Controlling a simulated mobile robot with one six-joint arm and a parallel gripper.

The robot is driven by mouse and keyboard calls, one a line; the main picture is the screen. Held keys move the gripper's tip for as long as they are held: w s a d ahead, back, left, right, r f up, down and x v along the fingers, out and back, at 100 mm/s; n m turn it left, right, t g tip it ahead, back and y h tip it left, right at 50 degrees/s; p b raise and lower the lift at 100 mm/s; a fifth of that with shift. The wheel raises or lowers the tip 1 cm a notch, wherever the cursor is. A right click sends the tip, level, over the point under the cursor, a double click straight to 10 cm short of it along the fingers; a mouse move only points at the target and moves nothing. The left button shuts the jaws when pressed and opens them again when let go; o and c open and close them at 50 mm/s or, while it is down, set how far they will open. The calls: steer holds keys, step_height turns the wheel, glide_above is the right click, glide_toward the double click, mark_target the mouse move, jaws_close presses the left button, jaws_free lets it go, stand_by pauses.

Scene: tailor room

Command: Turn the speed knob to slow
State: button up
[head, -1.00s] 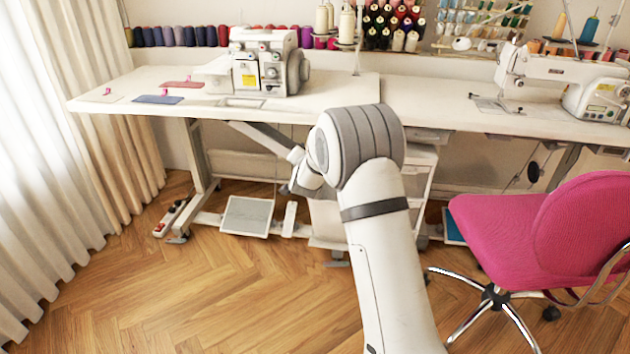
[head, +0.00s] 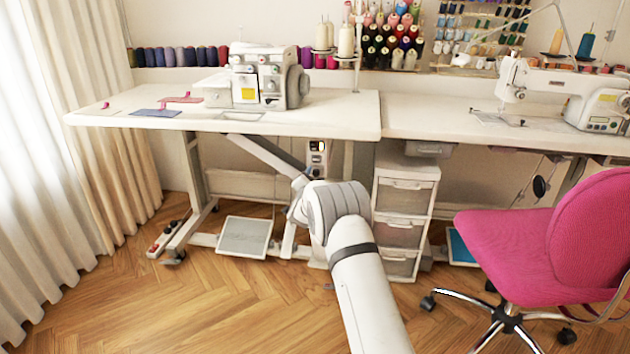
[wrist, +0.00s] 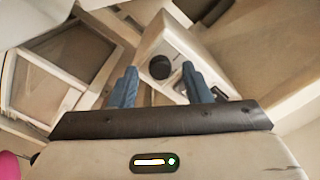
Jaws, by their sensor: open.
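In the wrist view, the round black knob (wrist: 160,67) sits on a pale control box (wrist: 178,45). My gripper (wrist: 159,69) is open, its two blue fingers pointing toward the box, one on each side of the knob in the picture. I cannot tell whether they touch the box, and the knob's setting is not readable. A second dark control shows beside the right finger. In the head view, a small control box (head: 318,158) hangs under the tabletop, above my arm's far end.
The white table (head: 340,120) overhangs the box and carries a serger (head: 268,78) and fabric pieces. A slanted grey table brace (head: 265,150) is to the box's left. A drawer unit (head: 405,215) stands to its right. A pink chair (head: 520,240) is further right.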

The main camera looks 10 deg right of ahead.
steer(key=shift+w+d, duration=0.1)
steer(key=shift+w, duration=0.2)
steer(key=shift+c, duration=0.3)
jaws_close()
